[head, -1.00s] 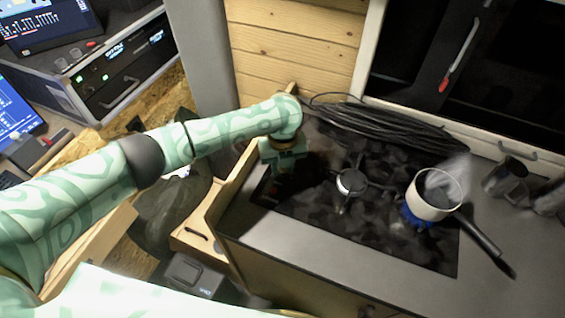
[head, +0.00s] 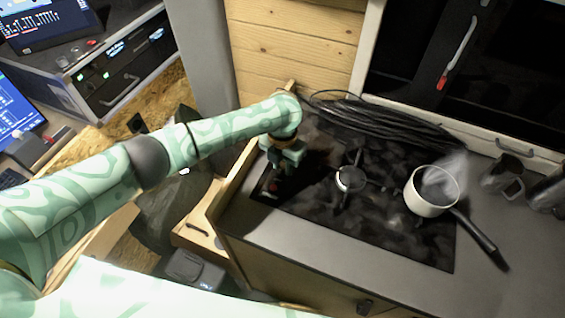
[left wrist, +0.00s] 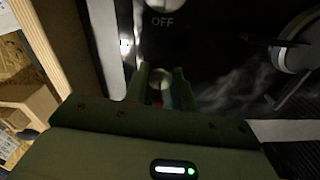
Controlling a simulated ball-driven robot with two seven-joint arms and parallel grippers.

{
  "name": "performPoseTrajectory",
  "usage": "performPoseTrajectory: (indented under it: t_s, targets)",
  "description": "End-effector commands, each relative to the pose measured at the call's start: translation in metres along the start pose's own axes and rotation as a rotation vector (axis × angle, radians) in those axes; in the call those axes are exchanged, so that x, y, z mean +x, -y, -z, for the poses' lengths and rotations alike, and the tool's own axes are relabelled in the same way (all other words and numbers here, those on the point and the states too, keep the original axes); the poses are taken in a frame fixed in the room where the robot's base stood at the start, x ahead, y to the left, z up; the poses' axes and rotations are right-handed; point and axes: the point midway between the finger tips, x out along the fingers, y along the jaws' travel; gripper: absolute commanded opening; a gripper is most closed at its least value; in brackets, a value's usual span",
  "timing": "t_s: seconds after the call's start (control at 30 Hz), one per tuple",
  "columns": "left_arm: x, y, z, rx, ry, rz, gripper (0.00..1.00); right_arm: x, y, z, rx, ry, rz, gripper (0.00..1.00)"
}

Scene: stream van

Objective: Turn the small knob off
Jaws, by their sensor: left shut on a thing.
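The small knob (left wrist: 160,78) shows as a pale round piece between my fingertips in the left wrist view, with something red just below it. My left gripper (left wrist: 161,88) is shut on it; in the head view the gripper (head: 283,170) points down at the left end of the black hob (head: 310,200). The gripper hides most of the knob in the head view. A white saucepan (head: 427,203) steams on the right burner, and no flame shows under it. My right gripper is out of view.
A bare burner (head: 350,180) sits between my gripper and the saucepan. A coil of black cable (head: 385,122) lies behind the hob. A raised wooden edge (head: 228,182) runs along the left. Dark mugs (head: 503,172) stand at the right.

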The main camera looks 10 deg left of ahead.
Motion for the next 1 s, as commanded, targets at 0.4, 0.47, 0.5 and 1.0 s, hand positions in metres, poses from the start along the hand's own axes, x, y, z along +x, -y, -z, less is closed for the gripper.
performPoseTrajectory:
  t_s: [0.4,0.47,0.5,1.0]
  targets:
    - [-0.0003,-0.0001,-0.0003,0.064,0.001,-0.001,0.03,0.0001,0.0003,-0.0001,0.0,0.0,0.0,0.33]
    - [-0.0003,-0.0001,-0.0003,0.064,0.001,-0.001,0.03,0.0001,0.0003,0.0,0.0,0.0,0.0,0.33]
    - [-0.0003,-0.0001,-0.0003,0.064,0.001,-0.001,0.03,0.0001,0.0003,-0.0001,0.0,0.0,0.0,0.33]
    - [-0.0003,0.0,-0.0002,0.063,0.001,0.0,0.47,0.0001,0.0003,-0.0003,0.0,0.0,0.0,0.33]
